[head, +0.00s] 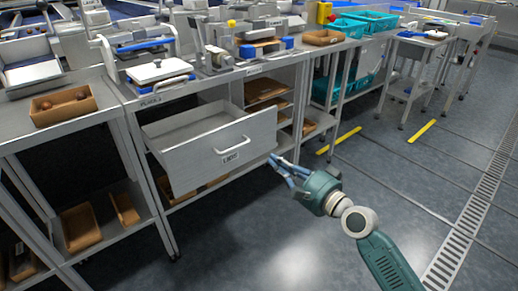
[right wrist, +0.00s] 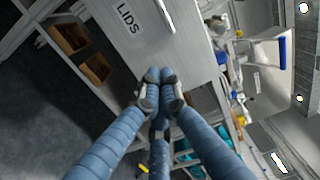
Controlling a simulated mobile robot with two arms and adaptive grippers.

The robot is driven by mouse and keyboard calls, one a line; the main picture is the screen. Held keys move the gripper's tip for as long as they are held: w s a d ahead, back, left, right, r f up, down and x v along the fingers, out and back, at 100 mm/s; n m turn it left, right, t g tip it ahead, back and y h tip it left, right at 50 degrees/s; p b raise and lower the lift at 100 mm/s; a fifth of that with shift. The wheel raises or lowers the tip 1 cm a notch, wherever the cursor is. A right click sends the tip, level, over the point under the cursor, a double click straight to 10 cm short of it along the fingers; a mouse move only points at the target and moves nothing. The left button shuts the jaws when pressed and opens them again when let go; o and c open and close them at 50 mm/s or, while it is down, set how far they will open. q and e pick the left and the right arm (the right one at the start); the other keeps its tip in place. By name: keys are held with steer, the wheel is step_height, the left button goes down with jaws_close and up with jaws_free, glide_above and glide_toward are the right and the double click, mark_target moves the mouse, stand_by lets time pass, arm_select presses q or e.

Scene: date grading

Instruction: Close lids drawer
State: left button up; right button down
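The lids drawer (head: 250,133) is pulled out from under the steel bench, and its visible inside looks empty. Its front has a bar handle (head: 232,146) and a "LIDS" label (head: 230,157). In the right wrist view the drawer front (right wrist: 185,50) fills the upper middle, with the label and handle at the top. My right gripper (head: 278,164) is at the lower right corner of the drawer front, off the handle. In the wrist view its fingertips (right wrist: 160,76) are together with nothing between them. I cannot tell whether they touch the front. My left gripper is not in view.
The bench top (head: 125,92) carries a white press, a scale and trays. A cardboard tray (head: 63,106) with dates stands at the left. Shelves below hold brown boxes (head: 80,227). Teal crates (head: 370,20) stand at the back right. The floor before the drawer is clear.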

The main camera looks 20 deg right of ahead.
mark_target(251, 143)
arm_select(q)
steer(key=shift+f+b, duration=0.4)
arm_select(e)
steer(key=x, duration=0.8)
steer(key=shift+w+a+f, duration=0.1)
steer(key=shift+w, duration=0.25)
steer(key=shift+w, duration=0.1)
